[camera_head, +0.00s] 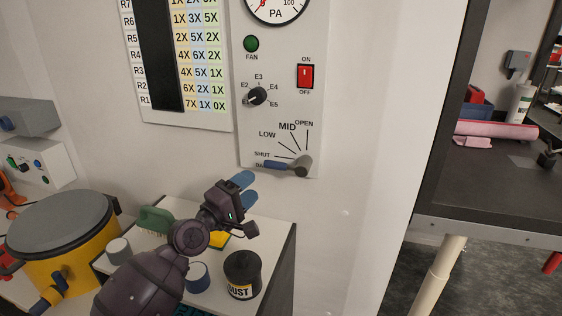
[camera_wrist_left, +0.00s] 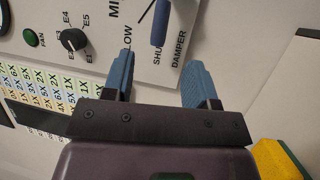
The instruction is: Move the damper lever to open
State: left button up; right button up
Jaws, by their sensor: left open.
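The damper lever has a blue handle (camera_head: 273,166) and a grey round pivot at the bottom of the wall panel. The handle points left, just below the SHUT mark; MID and OPEN are marked higher up. My left gripper (camera_head: 246,184) is open and empty, below and left of the handle. In the left wrist view the blue handle (camera_wrist_left: 160,24) lies beyond the gap between the two blue fingers of my left gripper (camera_wrist_left: 160,70), apart from both. The lever's pivot is out of that view. My right gripper is not in view.
The panel also carries a rotary knob (camera_head: 257,96), a red switch (camera_head: 306,76) and a green fan light (camera_head: 251,44). Below my arm, a bench holds a black dust jar (camera_head: 242,272), a green brush (camera_head: 155,220) and a yellow item. A yellow drum (camera_head: 70,262) stands left.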

aim_at(271, 169)
pick_arm(q)
jog(key=x, duration=1)
jog(key=shift+b, duration=0.35)
jog(key=shift+r, duration=0.1)
grip_shut()
